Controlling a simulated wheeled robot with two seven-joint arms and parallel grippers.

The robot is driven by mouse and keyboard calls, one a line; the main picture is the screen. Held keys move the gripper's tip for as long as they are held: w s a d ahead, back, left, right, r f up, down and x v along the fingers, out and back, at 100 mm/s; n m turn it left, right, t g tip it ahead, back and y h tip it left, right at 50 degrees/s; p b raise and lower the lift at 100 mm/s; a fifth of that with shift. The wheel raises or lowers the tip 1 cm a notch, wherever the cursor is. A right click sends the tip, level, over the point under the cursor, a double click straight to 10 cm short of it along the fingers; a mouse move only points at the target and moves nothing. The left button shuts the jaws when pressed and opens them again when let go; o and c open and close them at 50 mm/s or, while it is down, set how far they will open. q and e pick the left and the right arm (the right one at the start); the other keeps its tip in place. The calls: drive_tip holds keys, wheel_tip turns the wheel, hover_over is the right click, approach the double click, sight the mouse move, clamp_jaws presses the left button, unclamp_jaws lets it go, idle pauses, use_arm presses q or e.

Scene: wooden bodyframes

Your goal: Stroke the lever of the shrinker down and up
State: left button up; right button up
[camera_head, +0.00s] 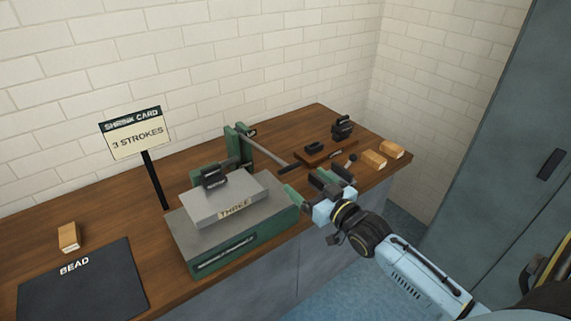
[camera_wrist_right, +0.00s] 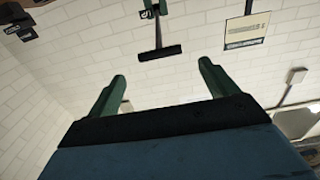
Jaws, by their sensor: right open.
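The shrinker's green frame (camera_head: 238,143) stands at the back of the bench. Its lever is a grey rod (camera_head: 268,152) that slopes down to the right to a dark grip (camera_head: 290,168). In the right wrist view the lever's dark grip (camera_wrist_right: 158,53) shows as a crossbar, ahead of the fingertips and between their directions. My right gripper (camera_head: 306,184) is open, with green fingers, near the grip's front right. In the wrist view its fingers (camera_wrist_right: 162,72) are apart with nothing between them. No contact with the lever shows. My left gripper is out of view.
A grey block marked THREE (camera_head: 227,200) lies on a green base (camera_head: 240,237). A sign reading 3 STROKES (camera_head: 137,139) stands behind. A dark BEAD mat (camera_head: 82,282) is at left. Small wooden blocks (camera_head: 373,160) and dark parts (camera_head: 342,127) sit at the right end.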

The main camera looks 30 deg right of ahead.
sight(291, 169)
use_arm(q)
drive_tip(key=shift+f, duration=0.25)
use_arm(e)
drive_tip(key=w, duration=0.9)
drive_tip(key=shift+w+a, duration=0.4)
drive_tip(key=shift+c, duration=0.3)
